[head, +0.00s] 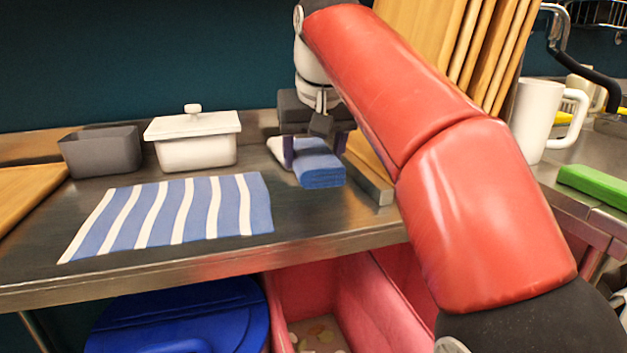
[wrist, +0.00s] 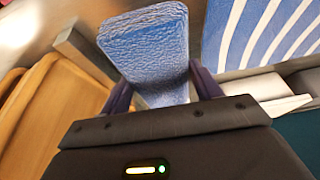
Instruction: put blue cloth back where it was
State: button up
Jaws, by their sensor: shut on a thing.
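The blue cloth (head: 319,165) is a folded, textured blue bundle at the back of the steel counter, right of the white lidded dish. My gripper (head: 315,150) points down over it, with a purple finger on each side. In the wrist view the blue cloth (wrist: 150,50) lies between the two fingers of my gripper (wrist: 163,88), which is shut on it. The cloth is at or just above the counter; I cannot tell if it touches. A white item (head: 276,150) shows just left of the cloth, partly hidden by my gripper.
A blue-and-white striped cloth (head: 175,213) lies flat on the counter (head: 330,222). A white lidded dish (head: 195,150) and a grey box (head: 101,152) stand behind it. A blue-lidded bin (head: 185,310) is below.

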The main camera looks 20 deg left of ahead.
aim_at(313, 202)
jog(key=shift+f+b, duration=0.55)
jog(key=shift+f, duration=1.95)
jog(key=shift+f, duration=0.1)
jog(key=shift+f, duration=0.15)
jog(key=o, duration=1)
jog(key=shift+o, duration=0.2)
jog(key=shift+b, duration=0.5)
